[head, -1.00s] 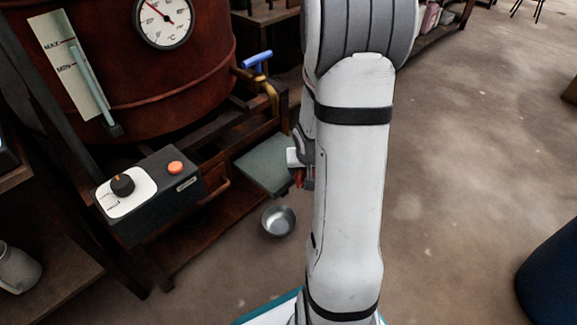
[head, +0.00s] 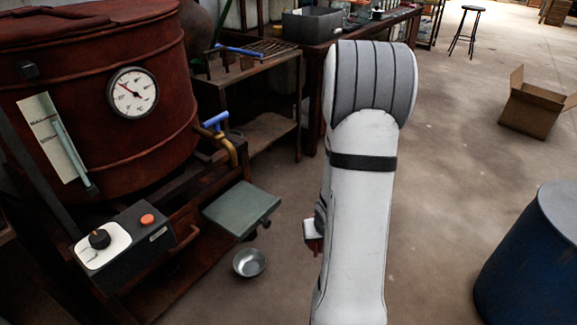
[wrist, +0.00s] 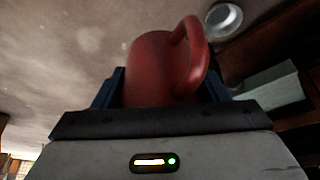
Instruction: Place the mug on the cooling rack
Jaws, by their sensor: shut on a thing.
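The red mug (wrist: 160,68) is between the blue fingers of my gripper (wrist: 165,86) in the wrist view. Its handle arches over the upper right side. My gripper is shut on it. In the head view only a small red part of the mug (head: 314,245) shows; my arm hides most of it and the gripper. A dark slatted rack (head: 268,47), which looks like the cooling rack, lies on a small side table (head: 262,70) at the back, left of my arm. The mug is held well apart from it, nearer to me.
A rusty red vat (head: 100,110) with a dial and tap stands at left. A green platform (head: 240,208) and a metal bowl (head: 249,262) are low beside it. A blue drum (head: 530,265) stands right, with a cardboard box (head: 537,105) behind. The floor between is open.

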